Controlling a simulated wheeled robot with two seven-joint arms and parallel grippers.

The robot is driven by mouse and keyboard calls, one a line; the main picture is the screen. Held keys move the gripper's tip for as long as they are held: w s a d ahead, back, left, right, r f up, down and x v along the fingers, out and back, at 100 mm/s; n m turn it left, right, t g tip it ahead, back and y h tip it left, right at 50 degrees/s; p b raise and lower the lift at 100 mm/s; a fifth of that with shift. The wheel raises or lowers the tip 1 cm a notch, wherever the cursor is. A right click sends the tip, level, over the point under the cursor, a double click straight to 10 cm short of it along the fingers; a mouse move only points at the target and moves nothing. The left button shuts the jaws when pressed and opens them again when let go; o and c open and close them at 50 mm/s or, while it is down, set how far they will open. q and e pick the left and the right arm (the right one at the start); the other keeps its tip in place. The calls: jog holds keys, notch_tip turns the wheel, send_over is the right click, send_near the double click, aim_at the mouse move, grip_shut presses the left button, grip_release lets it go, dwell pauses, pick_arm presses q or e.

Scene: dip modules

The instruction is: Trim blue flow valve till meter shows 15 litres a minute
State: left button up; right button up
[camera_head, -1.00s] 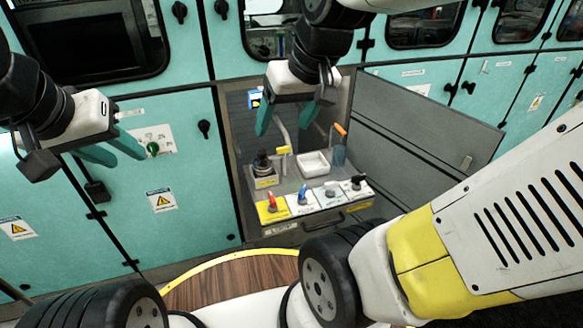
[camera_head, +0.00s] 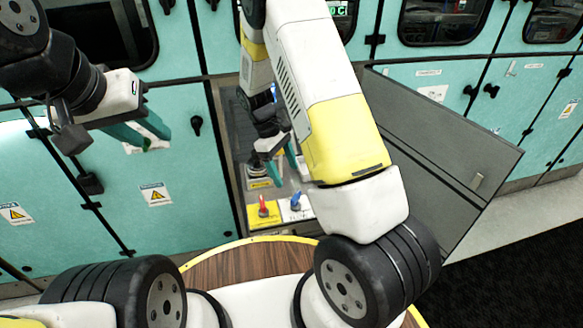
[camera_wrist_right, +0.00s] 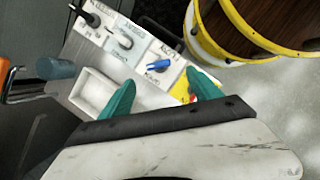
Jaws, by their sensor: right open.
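The blue flow valve (camera_head: 296,201) has a small blue handle on a white labelled plate at the front of the open cabinet bay. It also shows in the right wrist view (camera_wrist_right: 158,63), just beyond the fingertips. My right gripper (camera_head: 282,160) is open above the valve panel; in its wrist view the teal fingers (camera_wrist_right: 160,84) are spread, with the blue handle between their lines and apart from them. My left gripper (camera_head: 158,141) is open and empty in front of the teal cabinet door. A green display (camera_head: 340,9) at the top edge is cut off and unreadable; I cannot tell whether it is the meter.
A red valve (camera_head: 263,206) on a yellow plate sits left of the blue one. The open grey door (camera_head: 440,150) stands right of the bay.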

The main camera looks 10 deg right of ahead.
aim_at(296, 195)
jog(key=x, duration=0.9)
jog(key=shift+w+d, duration=0.1)
jog(key=shift+w, duration=0.1)
